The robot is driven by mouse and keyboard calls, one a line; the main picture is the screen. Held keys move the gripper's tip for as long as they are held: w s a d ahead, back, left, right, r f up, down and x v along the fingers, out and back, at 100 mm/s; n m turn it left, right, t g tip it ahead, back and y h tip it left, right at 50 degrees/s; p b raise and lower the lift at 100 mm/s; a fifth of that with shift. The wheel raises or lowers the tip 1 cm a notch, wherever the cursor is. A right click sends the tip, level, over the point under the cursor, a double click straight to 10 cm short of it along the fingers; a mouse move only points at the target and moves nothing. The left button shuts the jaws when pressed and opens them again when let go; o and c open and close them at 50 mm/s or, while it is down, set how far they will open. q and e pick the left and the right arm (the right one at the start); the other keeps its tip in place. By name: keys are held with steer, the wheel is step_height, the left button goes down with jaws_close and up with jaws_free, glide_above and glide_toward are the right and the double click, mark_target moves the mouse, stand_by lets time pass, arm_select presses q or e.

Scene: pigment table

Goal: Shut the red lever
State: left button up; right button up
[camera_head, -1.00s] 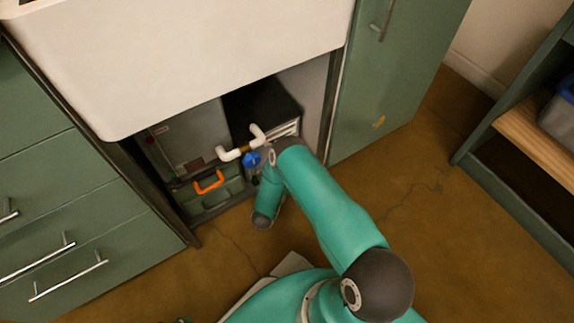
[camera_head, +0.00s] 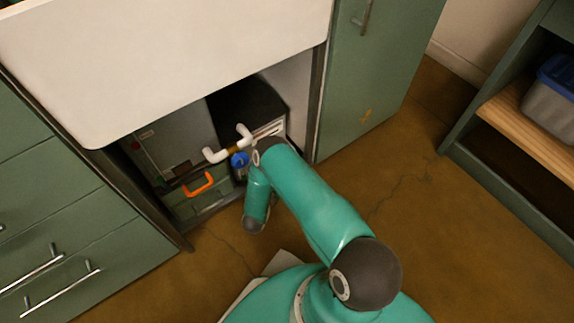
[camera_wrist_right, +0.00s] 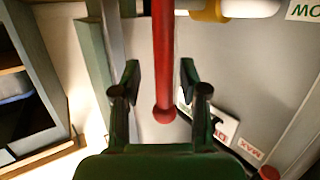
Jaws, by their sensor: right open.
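The red lever (camera_wrist_right: 164,60) is a thin rod in the right wrist view, hanging from the top of the picture and ending in a round knob (camera_wrist_right: 164,113). My right gripper (camera_wrist_right: 160,84) is open, with one finger on each side of the rod. A gap shows between the rod and each finger, so neither seems to touch it. In the head view my right arm reaches down into the open cabinet under the white sink, and its gripper and the lever are hidden there. My left gripper is not in view.
A white pipe (camera_head: 217,156) with a brass fitting (camera_head: 234,149) and a blue part (camera_head: 240,160) is close to my right arm. A green case with an orange handle (camera_head: 199,186) stands in the cabinet. A blue-lidded bin (camera_head: 549,112) sits on the shelf at right.

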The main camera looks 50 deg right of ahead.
steer(key=shift+a+r, duration=0.1)
steer(key=shift+a, duration=0.1)
steer(key=v, duration=1.1)
steer(key=shift+a, duration=0.25)
